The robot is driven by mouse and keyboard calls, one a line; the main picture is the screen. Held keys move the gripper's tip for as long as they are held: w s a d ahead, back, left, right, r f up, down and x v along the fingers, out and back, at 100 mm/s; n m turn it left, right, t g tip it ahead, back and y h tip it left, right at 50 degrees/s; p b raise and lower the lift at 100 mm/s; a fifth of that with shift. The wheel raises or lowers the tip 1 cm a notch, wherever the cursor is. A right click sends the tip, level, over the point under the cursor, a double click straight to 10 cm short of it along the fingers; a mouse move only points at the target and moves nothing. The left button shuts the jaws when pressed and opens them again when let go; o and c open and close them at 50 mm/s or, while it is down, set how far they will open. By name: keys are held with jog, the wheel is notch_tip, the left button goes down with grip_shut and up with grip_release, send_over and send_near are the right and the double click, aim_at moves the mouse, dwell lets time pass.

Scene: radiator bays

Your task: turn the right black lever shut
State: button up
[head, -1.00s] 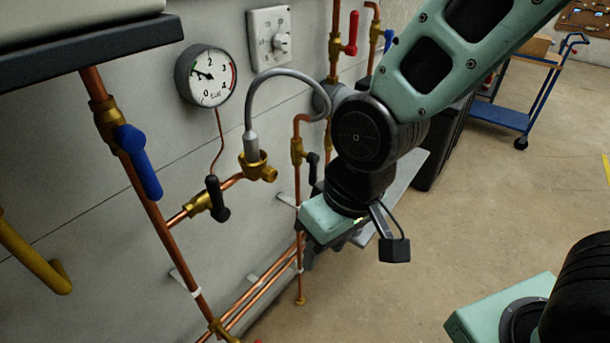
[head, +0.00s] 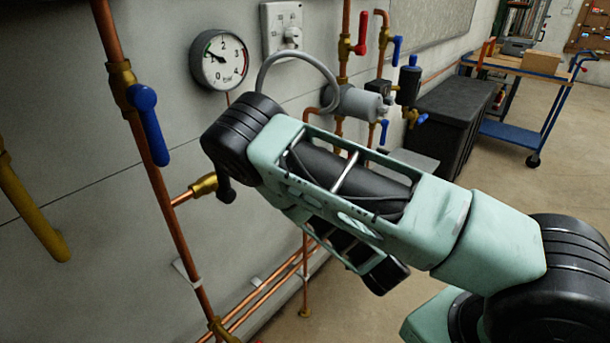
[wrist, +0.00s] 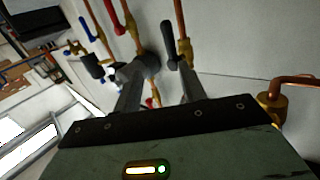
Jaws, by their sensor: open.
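In the wrist view a black lever (wrist: 168,42) sits on a brass valve on a copper pipe. I take it as the right black lever; its handle runs roughly along the pipe. My gripper (wrist: 157,72) is open, its two grey fingers pointing toward this valve. The lever appears between the fingertips, nearer the right one; I cannot tell whether they touch. In the head view my arm hides the gripper and this lever. The left black lever (head: 225,185) shows partly beside my arm, on its brass valve (head: 203,185).
A pressure gauge (head: 219,60), a wall switch (head: 284,32), a grey hose (head: 290,58) and a grey cylinder (head: 357,103) are close by. Other levers are blue (head: 148,125) and red (head: 361,35). A black chest (head: 450,115) and a blue trolley (head: 515,135) stand right.

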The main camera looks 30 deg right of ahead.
jog(key=shift+n+t+y, duration=0.5)
jog(key=shift+n+t, duration=0.1)
jog(key=shift+n, duration=0.1)
jog(key=b+x, duration=0.3)
jog(key=x, duration=0.2)
jog(key=b+x, duration=0.3)
jog(key=x, duration=0.3)
jog(key=b+x, duration=0.4)
jog(key=x, duration=0.2)
jog(key=shift+w+a+r, duration=0.15)
jog(key=shift+a+r, duration=0.05)
jog(key=shift+a, duration=0.05)
grip_shut()
